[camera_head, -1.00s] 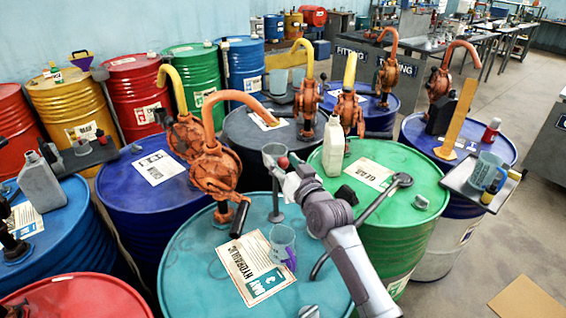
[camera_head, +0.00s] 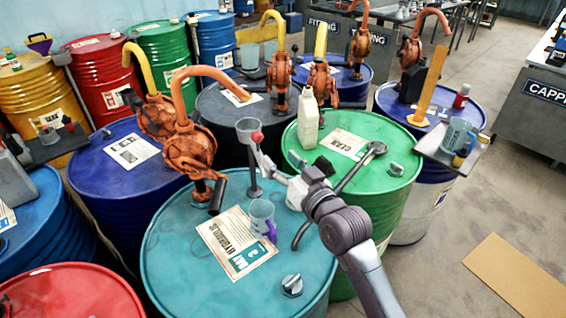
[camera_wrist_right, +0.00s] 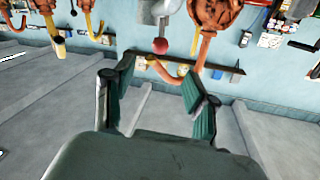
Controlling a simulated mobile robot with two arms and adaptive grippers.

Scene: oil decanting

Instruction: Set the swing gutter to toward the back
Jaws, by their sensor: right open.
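The swing gutter (camera_head: 246,126) appears as a grey cup-like piece on a thin post, standing on the near teal drum (camera_head: 180,245). It has a red ball knob (camera_head: 257,136). My right gripper (camera_head: 264,162) is close to the knob on its near side, and the arm comes in from the lower right. In the right wrist view, the two fingers of the right gripper (camera_wrist_right: 158,72) are spread apart. The red knob (camera_wrist_right: 160,45) shows beyond the gap between them, and contact is not visible. The gutter's exact direction is hard to tell. My left gripper is out of view.
A clear cup with a purple handle (camera_head: 261,217) stands by the post. An orange hand pump (camera_head: 190,150) rises at the teal drum's left back. A green drum (camera_head: 375,195) with a white jug (camera_head: 308,120) is right of it. Open floor lies at far right.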

